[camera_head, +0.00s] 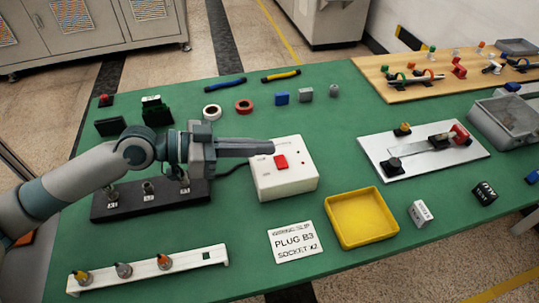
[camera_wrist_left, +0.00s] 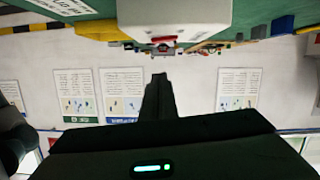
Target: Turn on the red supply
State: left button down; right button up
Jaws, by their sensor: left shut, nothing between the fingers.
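A white supply box (camera_head: 291,185) with a red rocker switch (camera_head: 281,162) on its top sits on the green table. A small red mark shows on its front face. My left gripper (camera_head: 270,148) comes in from the left, shut and empty, with its tips over the far left part of the box, close to the switch. I cannot tell whether the tips touch the box. In the left wrist view the shut fingers (camera_wrist_left: 159,80) point towards a pale box face (camera_wrist_left: 174,18) at the top edge. The switch is not clear there. My right gripper is not in view.
A black socket block (camera_head: 130,203) lies under my left arm, with a black cable by the box. A yellow tray (camera_head: 361,218) and a printed card (camera_head: 295,242) lie in front. Tape rolls (camera_head: 243,106) lie behind.

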aim_at(270, 171)
pick_arm(q)
jog(key=x, duration=0.2)
jog(key=shift+d+f+p, duration=0.2)
jog(key=shift+p, duration=0.1)
notch_tip(270, 171, down, 2)
jog(key=shift+s+a+f, duration=0.1)
jog(key=shift+f, duration=0.7)
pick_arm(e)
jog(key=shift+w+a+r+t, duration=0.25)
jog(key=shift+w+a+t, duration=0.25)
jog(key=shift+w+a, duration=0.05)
pick_arm(q)
jog(key=shift+s, duration=0.1)
jog(key=shift+f, duration=0.1)
jog(key=shift+s+f+b, duration=0.1)
jog(key=shift+f+b, duration=0.25)
jog(key=shift+b, duration=0.25)
jog(key=shift+r, duration=0.2)
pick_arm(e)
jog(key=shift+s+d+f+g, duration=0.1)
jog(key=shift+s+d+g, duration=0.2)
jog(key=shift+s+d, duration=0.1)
pick_arm(q)
jog(key=shift+r+p, duration=0.15)
jog(key=shift+p, duration=0.25)
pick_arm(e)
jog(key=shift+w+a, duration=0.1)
